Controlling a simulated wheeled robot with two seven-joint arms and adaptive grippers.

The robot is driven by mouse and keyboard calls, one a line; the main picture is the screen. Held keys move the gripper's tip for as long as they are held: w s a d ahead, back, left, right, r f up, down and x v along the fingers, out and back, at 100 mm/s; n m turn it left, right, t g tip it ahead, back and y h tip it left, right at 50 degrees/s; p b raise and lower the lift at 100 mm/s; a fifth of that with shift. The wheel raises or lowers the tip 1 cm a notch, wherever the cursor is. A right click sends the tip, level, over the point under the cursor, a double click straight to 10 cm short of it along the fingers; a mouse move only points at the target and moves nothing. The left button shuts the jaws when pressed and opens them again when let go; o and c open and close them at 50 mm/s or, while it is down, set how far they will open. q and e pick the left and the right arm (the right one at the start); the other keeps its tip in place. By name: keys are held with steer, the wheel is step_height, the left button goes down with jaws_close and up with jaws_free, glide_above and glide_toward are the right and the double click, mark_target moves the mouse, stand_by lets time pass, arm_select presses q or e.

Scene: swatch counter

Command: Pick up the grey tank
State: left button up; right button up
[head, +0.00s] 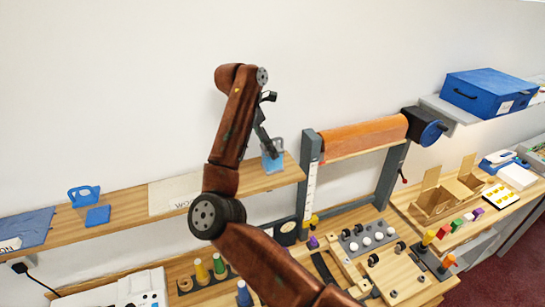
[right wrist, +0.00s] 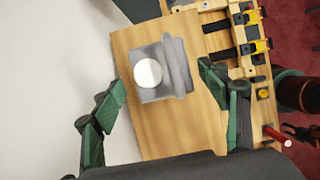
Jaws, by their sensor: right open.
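The grey tank (right wrist: 178,88), a blocky grey body with a round white face, stands on the wooden shelf in the right wrist view. In the head view it is a small blue-grey shape (head: 273,161) at the shelf's right end, partly covered by my gripper. My right gripper (right wrist: 163,80) is open, its green fingers spread on either side of the tank with gaps on both sides. In the head view the right gripper (head: 268,146) hangs steeply down over the tank. My left gripper is not in view.
The shelf (head: 135,206) also bears a blue handled tank (head: 84,196), a flat blue piece (head: 97,216) and a white sign (head: 175,193). A grey upright frame with an orange-brown roll (head: 362,135) stands close to the right. The bench below is crowded with pegs and blocks.

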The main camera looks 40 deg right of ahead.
steer(key=shift+p+x, duration=0.65)
steer(key=shift+x, duration=1.35)
steer(key=shift+s, duration=0.1)
steer(key=shift+c, duration=0.3)
steer(key=shift+r, duration=0.1)
steer(key=c, duration=1.4)
